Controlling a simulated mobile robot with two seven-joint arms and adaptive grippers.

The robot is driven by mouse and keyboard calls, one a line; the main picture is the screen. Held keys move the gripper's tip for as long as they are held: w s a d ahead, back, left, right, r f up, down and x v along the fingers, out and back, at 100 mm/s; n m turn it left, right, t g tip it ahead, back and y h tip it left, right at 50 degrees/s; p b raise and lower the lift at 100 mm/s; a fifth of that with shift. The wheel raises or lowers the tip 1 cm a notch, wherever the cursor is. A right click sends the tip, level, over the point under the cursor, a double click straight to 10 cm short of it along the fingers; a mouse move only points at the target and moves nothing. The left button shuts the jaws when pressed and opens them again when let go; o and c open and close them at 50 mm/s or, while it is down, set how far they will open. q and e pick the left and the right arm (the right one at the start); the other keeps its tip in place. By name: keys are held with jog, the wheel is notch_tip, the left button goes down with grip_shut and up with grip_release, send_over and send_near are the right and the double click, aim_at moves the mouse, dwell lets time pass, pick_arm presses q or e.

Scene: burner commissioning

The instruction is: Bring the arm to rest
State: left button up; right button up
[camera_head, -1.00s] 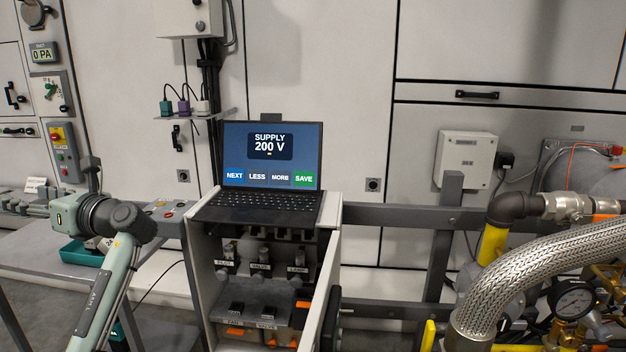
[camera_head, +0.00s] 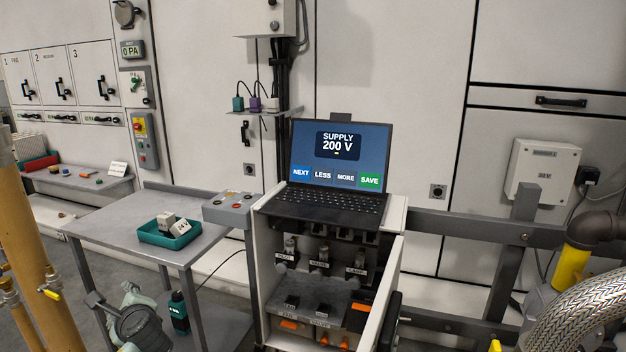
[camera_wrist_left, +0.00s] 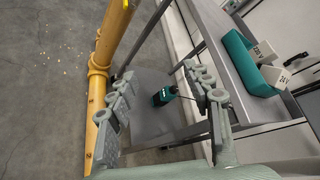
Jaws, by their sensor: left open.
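My left gripper (camera_wrist_left: 163,98) is open in the left wrist view, its two grey fingers apart with nothing between them. In the head view my left arm is low at the bottom left, beside the front of the grey side table (camera_head: 105,222), and its gripper is only partly visible there. Past the fingers, a teal device (camera_wrist_left: 164,95) stands on the table's lower shelf; it also shows in the head view (camera_head: 179,312). My right gripper is in neither current view.
A teal tray (camera_head: 155,238) with small blocks sits on the table. A yellow pipe (camera_head: 28,225) stands close on the left. A laptop (camera_head: 338,165) reading SUPPLY 200 V rests on an open cabinet (camera_head: 268,255). A braided hose (camera_head: 590,315) is at the lower right.

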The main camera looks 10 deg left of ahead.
pick_arm(q)
jog(key=s+d+f+n+g+h, duration=0.2)
jog(key=s+d+f+n+h, duration=0.3)
jog(key=s+f, duration=0.45)
jog(key=s+d+f+n+g+h, duration=0.1)
jog(key=s+d+f+n+h, duration=0.1)
jog(key=s+d+f+n, duration=0.5)
jog(key=s+d+f+h, duration=0.1)
jog(key=d+f, duration=0.2)
jog(key=d, duration=0.4)
jog(key=s+d+f+h, duration=0.2)
jog(key=d+f, duration=0.2)
jog(key=d, duration=0.3)
jog(key=shift+d+f+n+g, duration=0.25)
jog(key=shift+d+n+g, duration=0.05)
jog(key=shift+n+g, duration=0.1)
